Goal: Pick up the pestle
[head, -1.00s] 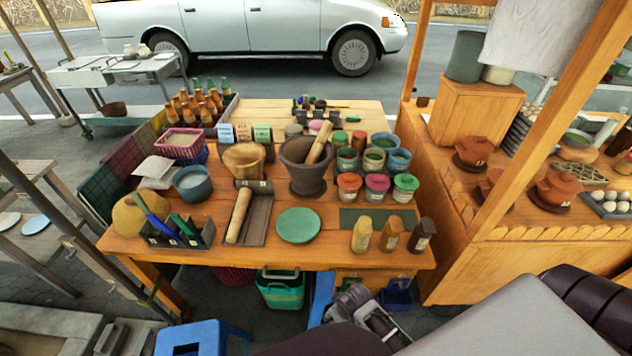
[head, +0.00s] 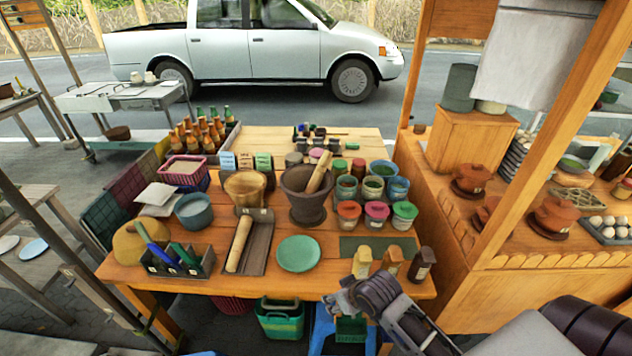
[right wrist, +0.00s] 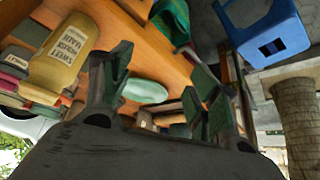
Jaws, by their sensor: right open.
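The wooden pestle (head: 319,171) leans in the dark clay mortar (head: 307,205) on the wooden table, its upper end sticking out toward the upper right. Its lower end is hidden inside the mortar. My right gripper (head: 338,296) is at the table's front edge, well in front of the mortar, open and empty. In the right wrist view its two fingers (right wrist: 158,85) stand apart, and I cannot make out the pestle there. My left gripper is not in view.
A yellow bottle (head: 362,262) and two darker bottles stand just beyond my right gripper. A green plate (head: 299,253) and a tray with a wooden roller (head: 239,244) lie before the mortar. Several jars (head: 348,213) crowd its right side; a wooden bowl (head: 244,187) is left.

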